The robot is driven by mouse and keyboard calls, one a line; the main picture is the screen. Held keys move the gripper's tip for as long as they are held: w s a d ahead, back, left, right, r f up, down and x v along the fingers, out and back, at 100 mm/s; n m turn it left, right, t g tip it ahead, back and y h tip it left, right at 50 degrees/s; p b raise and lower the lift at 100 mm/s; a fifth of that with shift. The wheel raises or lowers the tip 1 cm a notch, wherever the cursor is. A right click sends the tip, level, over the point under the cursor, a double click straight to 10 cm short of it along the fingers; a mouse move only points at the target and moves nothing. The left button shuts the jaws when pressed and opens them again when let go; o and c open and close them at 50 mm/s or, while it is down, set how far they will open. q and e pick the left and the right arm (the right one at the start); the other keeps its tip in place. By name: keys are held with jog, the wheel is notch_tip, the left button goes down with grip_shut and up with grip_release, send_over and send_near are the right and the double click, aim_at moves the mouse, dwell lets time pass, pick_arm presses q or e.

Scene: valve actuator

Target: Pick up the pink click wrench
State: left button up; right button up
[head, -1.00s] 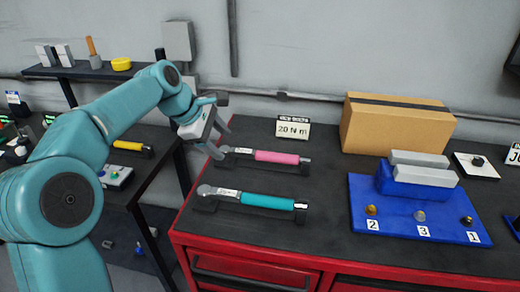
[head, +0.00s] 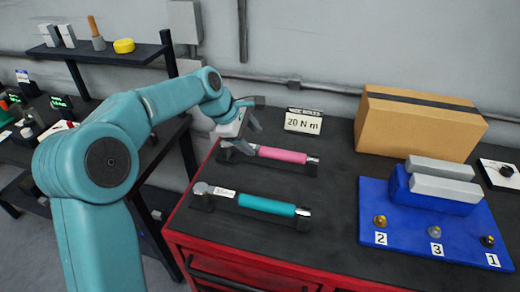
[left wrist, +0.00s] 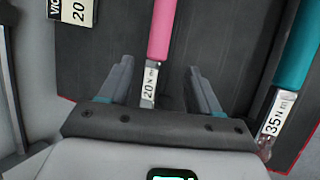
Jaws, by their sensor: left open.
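The pink click wrench (head: 282,154) lies on the dark bench top at the back left, its grey head to the left on a dark holder. My left gripper (head: 253,136) is open near its head end. In the left wrist view, the pink wrench (left wrist: 163,28) runs between the two spread fingers of the left gripper (left wrist: 158,70). Its "20 N m" label shows between the fingers, which do not appear to clasp it. The wrench's head is hidden under the gripper in that view. My right gripper is not in view.
A teal wrench (head: 266,205) lies parallel in front; it also shows in the left wrist view (left wrist: 296,50). A "20 N m" sign (head: 303,121) stands behind. A cardboard box (head: 418,122) and a blue fixture board (head: 420,240) are to the right.

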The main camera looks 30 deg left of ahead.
aim_at(264, 151)
pick_arm(q)
jog(key=x, duration=0.4)
jog(key=shift+w+d+r, duration=0.1)
jog(key=shift+w+r, duration=0.1)
jog(key=shift+w, duration=0.05)
jog(key=shift+w+d+f, duration=0.1)
jog(key=shift+d+f, duration=0.1)
jog(key=shift+f+p, duration=0.1)
jog(key=shift+p, duration=0.2)
jog(key=shift+s+p+x, duration=0.25)
jog(key=shift+p+x, duration=0.3)
jog(key=shift+x, duration=0.55)
jog(key=x, duration=0.3)
jog(key=shift+w+a, duration=0.1)
jog(key=shift+w, duration=0.2)
jog(key=shift+s+a+r, duration=0.1)
jog(key=shift+s+r, duration=0.15)
jog(key=shift+s, duration=0.25)
jog(key=shift+c, duration=0.3)
jog(key=shift+w+f, duration=0.15)
jog(key=shift+w, duration=0.15)
jog(key=c, duration=1)
jog(key=shift+s, duration=0.15)
grip_shut()
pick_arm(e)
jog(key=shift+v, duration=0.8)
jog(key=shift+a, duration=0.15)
